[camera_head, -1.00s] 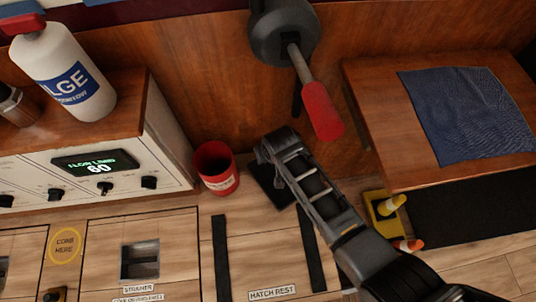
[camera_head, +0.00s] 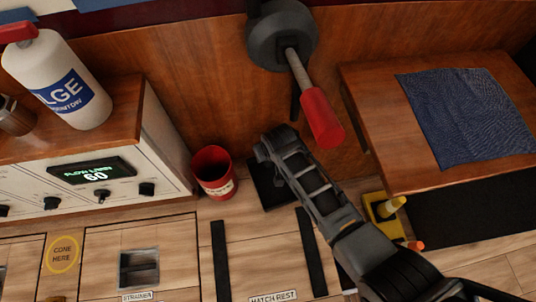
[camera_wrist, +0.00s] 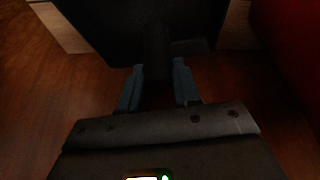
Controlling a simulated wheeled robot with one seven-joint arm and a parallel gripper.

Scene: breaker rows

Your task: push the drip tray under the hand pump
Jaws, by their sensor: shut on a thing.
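The drip tray (camera_head: 263,187) is a flat black thing on the wooden floor by the wall, partly hidden by my arm. The hand pump (camera_head: 282,36) is a round grey body on the wall with a lever ending in a red grip (camera_head: 321,118); it stands above and a little right of the tray. My gripper (camera_head: 270,152) is low over the tray, its fingers hidden in the head view. In the wrist view the dark tray (camera_wrist: 110,25) fills the top, and my gripper (camera_wrist: 158,72) has its fingers on both sides of a narrow dark part of it.
A red bucket (camera_head: 213,172) stands close left of the tray. A white cabinet (camera_head: 160,150) with a bottle (camera_head: 60,80) is at the left. A wooden bench (camera_head: 390,140) with a blue cloth (camera_head: 465,115) and a yellow holder (camera_head: 380,212) are at the right.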

